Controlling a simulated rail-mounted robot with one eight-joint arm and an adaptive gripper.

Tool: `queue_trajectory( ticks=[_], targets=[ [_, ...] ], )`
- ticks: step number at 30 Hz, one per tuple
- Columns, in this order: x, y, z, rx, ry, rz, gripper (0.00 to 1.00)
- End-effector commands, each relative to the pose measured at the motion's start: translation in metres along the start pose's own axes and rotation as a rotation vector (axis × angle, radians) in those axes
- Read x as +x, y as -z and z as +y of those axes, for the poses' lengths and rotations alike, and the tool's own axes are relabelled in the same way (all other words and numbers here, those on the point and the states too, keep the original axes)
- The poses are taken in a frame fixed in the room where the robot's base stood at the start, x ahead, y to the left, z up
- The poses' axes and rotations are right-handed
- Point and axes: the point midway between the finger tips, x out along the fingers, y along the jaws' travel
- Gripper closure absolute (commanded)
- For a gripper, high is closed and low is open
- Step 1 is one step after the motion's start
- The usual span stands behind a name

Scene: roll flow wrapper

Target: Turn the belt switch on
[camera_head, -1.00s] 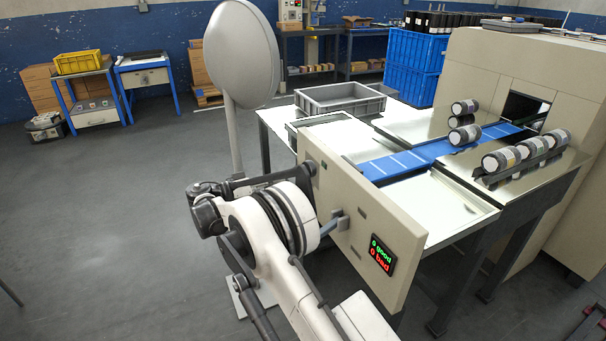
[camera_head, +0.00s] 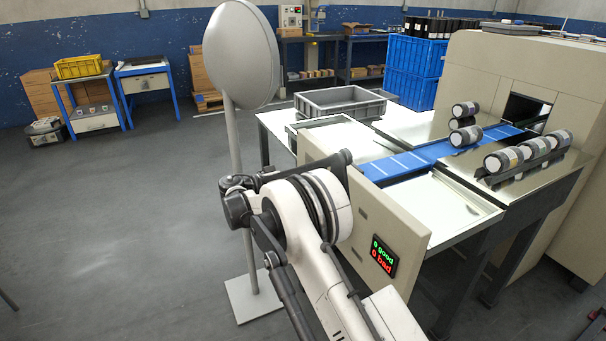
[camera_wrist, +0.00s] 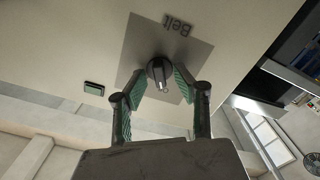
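The belt switch (camera_wrist: 160,71) is a dark round knob with a pale pointer mark. It sits on a grey square plate (camera_wrist: 139,46) marked "Belt", which appears upside down in the wrist view. My gripper (camera_wrist: 160,79) has its two green-padded fingers spread, one on each side of the knob. Gaps show between the pads and the knob, and nothing is held. In the head view my arm stands in front of the beige panel (camera_head: 397,222), and the switch and fingers cannot be made out there.
The beige panel carries a display (camera_head: 383,256) reading "0 good, 0 bad". Behind the panel are a blue belt (camera_head: 410,160), several dark rolls and a grey crate (camera_head: 340,101). A round-headed grey stand (camera_head: 241,55) rises left of my arm.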

Motion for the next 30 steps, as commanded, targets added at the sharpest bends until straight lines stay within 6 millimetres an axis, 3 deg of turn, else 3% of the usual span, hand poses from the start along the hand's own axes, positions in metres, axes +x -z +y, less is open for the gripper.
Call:
queue_trajectory(
  ticks=[1,6,20,30],
  targets=[
    [-0.0002,0.0,0.0,0.0,0.0,0.0,0.77],
    [-0.0003,0.0,0.0,0.0,0.0,0.0,1.0],
    [-0.0005,-0.0002,0.0002,0.054,0.0,0.0,1.0],
    [-0.0006,-0.0006,0.0011,0.298,0.0,0.0,1.0]
  ],
)
